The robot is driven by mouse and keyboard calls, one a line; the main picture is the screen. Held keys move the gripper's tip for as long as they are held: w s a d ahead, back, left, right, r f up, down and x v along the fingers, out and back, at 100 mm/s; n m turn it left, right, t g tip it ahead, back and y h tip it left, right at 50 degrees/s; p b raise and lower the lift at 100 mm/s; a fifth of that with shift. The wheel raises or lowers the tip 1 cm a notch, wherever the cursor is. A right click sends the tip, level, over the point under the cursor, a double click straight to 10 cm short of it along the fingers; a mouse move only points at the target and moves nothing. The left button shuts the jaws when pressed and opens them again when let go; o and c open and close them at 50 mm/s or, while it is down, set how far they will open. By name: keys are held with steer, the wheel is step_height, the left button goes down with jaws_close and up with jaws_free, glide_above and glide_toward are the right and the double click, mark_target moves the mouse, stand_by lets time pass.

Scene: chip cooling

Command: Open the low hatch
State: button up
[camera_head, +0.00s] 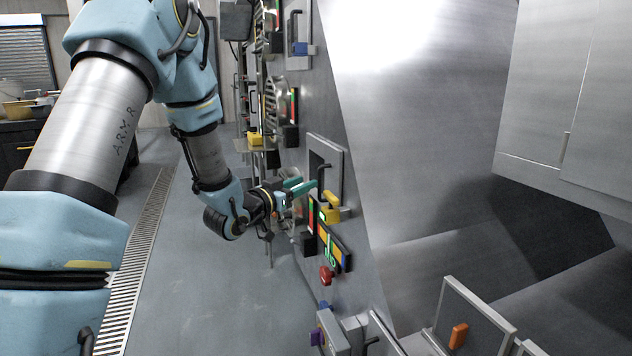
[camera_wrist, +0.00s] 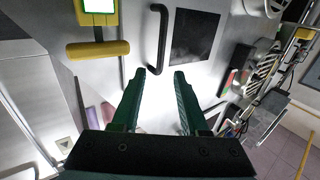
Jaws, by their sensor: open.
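A small grey hatch (camera_head: 339,160) with a dark window and a black bar handle (camera_head: 321,178) is set in the machine's steel wall, the lower of two such hatches in the head view. It looks flush with the wall. My gripper (camera_head: 305,186) points at this wall, close to the handle. In the wrist view the teal fingers (camera_wrist: 160,73) are apart with nothing between them. The black handle (camera_wrist: 157,40) lies just beyond the fingertips, with the dark window (camera_wrist: 195,36) right of it. Whether a finger touches the handle cannot be told.
A yellow handle (camera_head: 332,209) sits just below the hatch; it also shows in the wrist view (camera_wrist: 98,50). A lit panel (camera_head: 328,240) and a red knob (camera_head: 326,275) are lower. Open floor (camera_head: 200,290) lies left of the machine.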

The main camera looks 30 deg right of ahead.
steer(key=x, duration=0.6)
steer(key=shift+d, duration=0.1)
jaws_close()
stand_by(1.3)
